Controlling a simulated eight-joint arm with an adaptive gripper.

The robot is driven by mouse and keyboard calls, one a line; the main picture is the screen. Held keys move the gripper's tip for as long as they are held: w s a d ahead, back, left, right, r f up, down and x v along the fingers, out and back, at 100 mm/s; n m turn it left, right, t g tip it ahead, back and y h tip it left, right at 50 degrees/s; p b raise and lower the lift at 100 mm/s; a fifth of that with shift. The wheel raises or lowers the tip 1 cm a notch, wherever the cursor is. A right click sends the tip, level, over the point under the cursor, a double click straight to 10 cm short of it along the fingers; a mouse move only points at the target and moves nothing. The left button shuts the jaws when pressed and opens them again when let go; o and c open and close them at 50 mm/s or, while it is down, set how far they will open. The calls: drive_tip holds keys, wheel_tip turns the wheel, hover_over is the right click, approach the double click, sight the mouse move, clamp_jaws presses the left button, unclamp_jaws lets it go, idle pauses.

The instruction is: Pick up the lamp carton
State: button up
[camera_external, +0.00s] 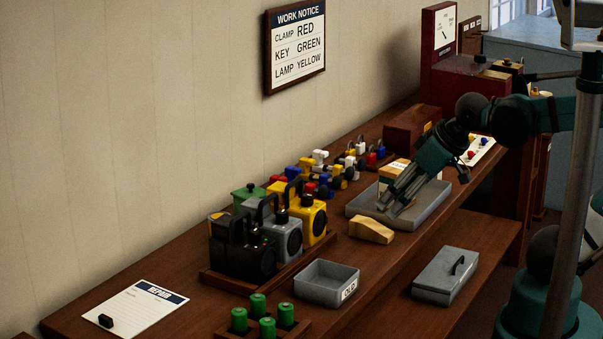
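A small cream and orange box (393,171), which may be the lamp carton, shows behind my gripper in the grey tray (431,209). Its lower front is partly hidden by the gripper, and I cannot read any label on it. My gripper (391,207) is tilted down and to the left, with its fingertips low over the tray, in front of the box. I cannot tell whether the fingers touch anything or how far apart they are.
A tan wedge-shaped block (372,230) lies in front of the tray. Lanterns (313,217) stand in a wooden rack to the left. Small coloured items (318,172) and a brown box (411,128) sit behind. A grey bin (327,284) and lidded box (446,276) are nearer.

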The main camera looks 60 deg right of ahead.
drive_tip(key=shift+r, duration=2.3)
drive_tip(key=w+d+r+m+g+h+p, duration=0.1)
drive_tip(key=w+d+r+m+p, duration=0.2)
drive_tip(key=d, duration=0.4)
drive_tip(key=w+d+r+m+g+h+p, duration=0.1)
drive_tip(key=w+d+m, duration=0.25)
drive_tip(key=d, duration=0.35)
drive_tip(key=w+d+m+g+h+p, duration=0.3)
drive_tip(key=d+m, duration=0.4)
drive_tip(key=d, duration=1)
drive_tip(key=d+f+m+g+p, duration=0.35)
drive_tip(key=d+m, duration=0.25)
drive_tip(key=d, duration=1)
wheel_tip(320, 180, down, 9)
drive_tip(key=shift+s+d+t, duration=0.15)
drive_tip(key=shift+s+t, duration=0.15)
drive_tip(key=shift+t, duration=0.15)
drive_tip(key=shift+x, duration=1.3)
